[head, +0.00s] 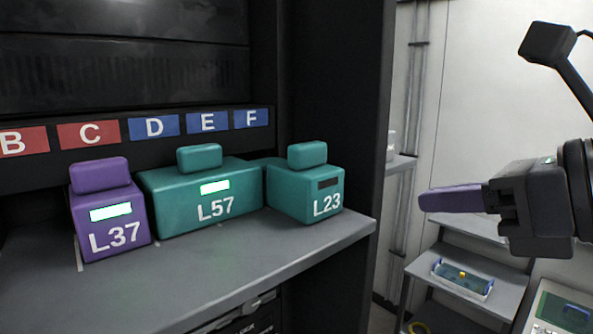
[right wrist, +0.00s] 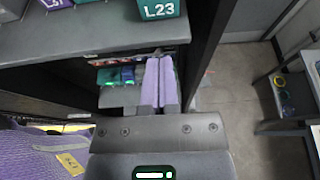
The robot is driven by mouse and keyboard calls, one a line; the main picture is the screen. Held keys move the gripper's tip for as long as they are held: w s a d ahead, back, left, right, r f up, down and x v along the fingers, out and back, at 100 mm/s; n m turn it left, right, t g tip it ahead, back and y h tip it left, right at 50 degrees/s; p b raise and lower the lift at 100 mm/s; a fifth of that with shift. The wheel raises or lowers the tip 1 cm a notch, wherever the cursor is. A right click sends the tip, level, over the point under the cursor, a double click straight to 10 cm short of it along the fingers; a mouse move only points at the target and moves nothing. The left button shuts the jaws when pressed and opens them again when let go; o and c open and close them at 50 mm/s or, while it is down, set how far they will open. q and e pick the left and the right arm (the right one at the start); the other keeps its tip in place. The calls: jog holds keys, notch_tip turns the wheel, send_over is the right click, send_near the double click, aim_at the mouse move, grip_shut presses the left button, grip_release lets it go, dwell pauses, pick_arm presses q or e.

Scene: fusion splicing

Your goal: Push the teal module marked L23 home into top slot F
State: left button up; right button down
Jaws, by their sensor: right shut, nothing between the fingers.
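The teal module marked L23 (head: 310,193) stands upright on the grey shelf at the right end of the row, below the blue label F (head: 251,118). Its small window is dark, and a block-shaped grip sits on top. Its lower front also shows at the top of the right wrist view (right wrist: 157,9). How deep it sits in its slot I cannot tell. My right gripper (head: 424,201) is to the right of L23, clear of it and of the rack. Its purple fingers are together and empty, as the right wrist view (right wrist: 159,62) also shows. My left gripper is out of view.
Teal module L57 (head: 205,198) and purple module L37 (head: 110,222) stand left of L23 with lit windows. The shelf (head: 250,255) has a bare front strip. A dark rack side panel (head: 335,100) rises behind L23. A grey side stand (head: 460,262) is at the lower right.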

jog(key=p, duration=0.1)
send_near(328, 196)
jog(key=shift+w+a+f, duration=0.8)
jog(key=shift+w+f, duration=0.2)
jog(key=shift+f, duration=0.15)
jog(key=shift+w+a+p, duration=0.4)
jog(key=shift+w+a, duration=0.8)
jog(key=shift+w, duration=0.3)
jog(key=shift+w+a+p, duration=0.35)
jog(key=shift+w+a, duration=0.8)
jog(key=shift+w, duration=0.35)
jog(key=shift+w+a+p, duration=0.4)
jog(key=shift+w+a, duration=0.8)
jog(key=shift+w, duration=0.3)
jog(key=s+d+b, duration=0.2)
jog(key=s, duration=0.1)
jog(key=s+d+b, duration=0.2)
jog(key=s+b, duration=0.1)
jog(key=shift+d+f, duration=0.1)
jog(key=shift+d, duration=0.3)
jog(key=shift+s+d, duration=0.15)
jog(key=shift+s, duration=0.05)
